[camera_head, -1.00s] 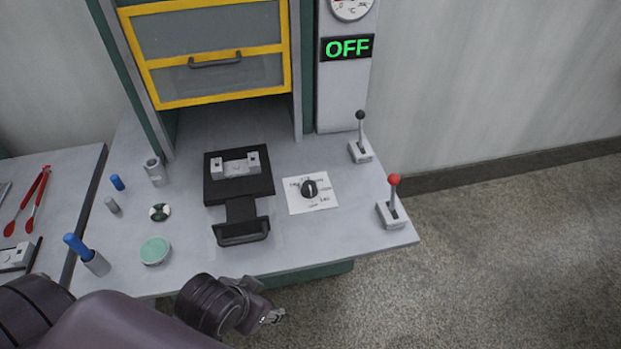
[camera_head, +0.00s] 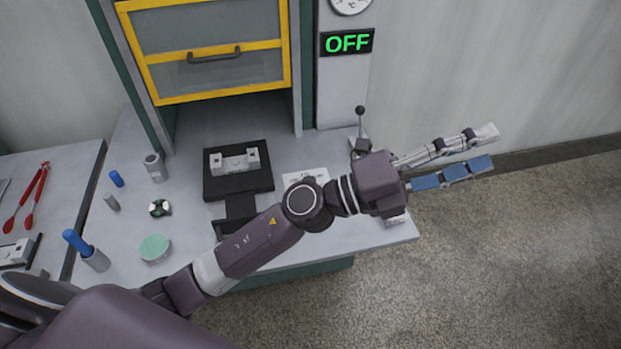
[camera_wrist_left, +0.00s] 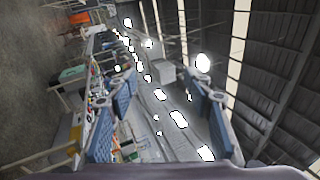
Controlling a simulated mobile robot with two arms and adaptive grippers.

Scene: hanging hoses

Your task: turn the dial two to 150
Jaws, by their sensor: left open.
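The white dial plate (camera_head: 304,177) lies on the bench, and only its upper edge shows in the head view. Its black knob is hidden under my left arm, so its setting cannot be read. My left gripper (camera_head: 488,147) is out past the bench's right edge, up and to the right of the dial in the picture. Its two blue-padded fingers are apart and empty. The left wrist view shows these fingers (camera_wrist_left: 160,95) spread, with no dial between them. My right gripper is not in view.
A black-knobbed lever (camera_head: 360,125) stands beside my left wrist. The red-knobbed lever is hidden except for part of its base (camera_head: 397,220). A display (camera_head: 347,42) reads OFF below a round gauge (camera_head: 350,5). A black fixture (camera_head: 240,178) and small parts occupy the bench left of the dial.

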